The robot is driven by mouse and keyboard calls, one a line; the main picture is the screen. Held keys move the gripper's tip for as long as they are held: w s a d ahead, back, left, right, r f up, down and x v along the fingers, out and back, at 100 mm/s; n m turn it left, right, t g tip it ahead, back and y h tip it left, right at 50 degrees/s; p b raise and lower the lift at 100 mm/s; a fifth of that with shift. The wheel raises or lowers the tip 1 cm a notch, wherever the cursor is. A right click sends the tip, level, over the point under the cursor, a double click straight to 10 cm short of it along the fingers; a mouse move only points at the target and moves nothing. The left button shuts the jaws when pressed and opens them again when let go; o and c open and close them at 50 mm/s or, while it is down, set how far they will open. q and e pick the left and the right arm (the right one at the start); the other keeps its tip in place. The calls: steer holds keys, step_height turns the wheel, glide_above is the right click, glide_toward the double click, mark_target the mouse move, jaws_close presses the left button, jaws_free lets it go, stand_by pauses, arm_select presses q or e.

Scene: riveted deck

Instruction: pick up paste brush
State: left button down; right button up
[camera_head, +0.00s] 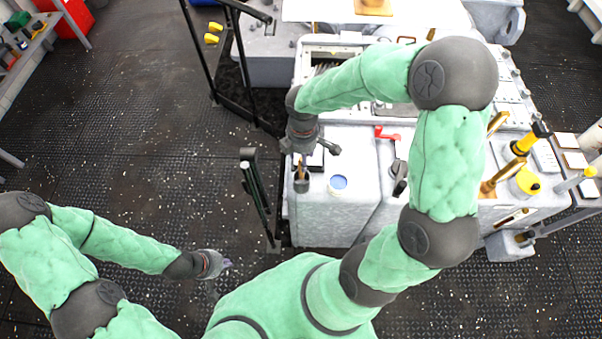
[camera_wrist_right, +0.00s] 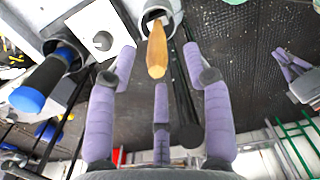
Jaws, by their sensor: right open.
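The paste brush appears to be the tan wooden handle (camera_wrist_right: 157,52) standing up from a small grey cup (camera_wrist_right: 172,8) in the right wrist view. The brush's lower end is hidden in the cup. My right gripper (camera_wrist_right: 160,82) is open, its purple fingers spread around the handle's free end with gaps beside it. In the head view the right hand (camera_head: 308,147) is above the cup, partly hidden by its wrist. My left gripper (camera_head: 220,265) hangs over the floor, far from the brush.
A round container with a blue top (camera_head: 338,184) stands right of the cup. Black rails (camera_head: 257,190) rise left of the worktop (camera_head: 330,225). A red item (camera_head: 386,133) lies farther back.

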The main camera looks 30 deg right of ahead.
steer(key=f, duration=0.2)
steer(key=f+b, duration=0.1)
steer(key=f, duration=0.1)
steer(key=f+b, duration=0.1)
steer(key=f, duration=0.1)
steer(key=shift+w+d+f, duration=0.1)
steer(key=shift+w+f, duration=0.15)
steer(key=shift+f, duration=0.05)
jaws_close()
